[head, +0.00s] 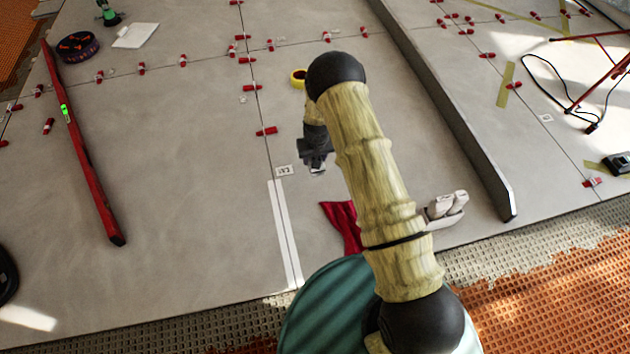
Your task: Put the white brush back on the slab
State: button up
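A white, two-lobed object (446,205) lies near the front edge of the grey slab (190,210), just right of my arm. It may be the white brush, but its shape is not clear and my arm hides part of it. My gripper (316,165) is dark and small, hanging over the middle of the slab, left of my forearm and well apart from the white object. I see nothing clearly held in it. Its fingers are too small and dark to show whether they are open or shut.
A red cloth (343,226) lies beside my arm. A long red level (85,160) lies at left, a long grey bar (440,100) at right. Red clips (266,131) line the joints. Yellow tape (298,78) sits behind my arm. Orange matting (540,290) borders the front.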

jog(key=b, duration=0.4)
send_over(315, 181)
notch_tip(315, 181, down, 6)
jog(key=shift+f, duration=0.1)
notch_tip(315, 181, down, 4)
jog(key=b, duration=0.3)
jog(key=o, duration=1.5)
jog(key=shift+c, duration=0.2)
jog(key=r+p, duration=0.2)
jog(key=r, duration=0.2)
jog(key=s+r+p, duration=0.1)
jog(key=r+p, duration=0.2)
jog(key=r, duration=0.1)
jog(key=r+p, duration=0.2)
jog(key=r, duration=0.2)
jog(key=shift+s+d+p, duration=0.1)
jog(key=shift+s+p, duration=0.25)
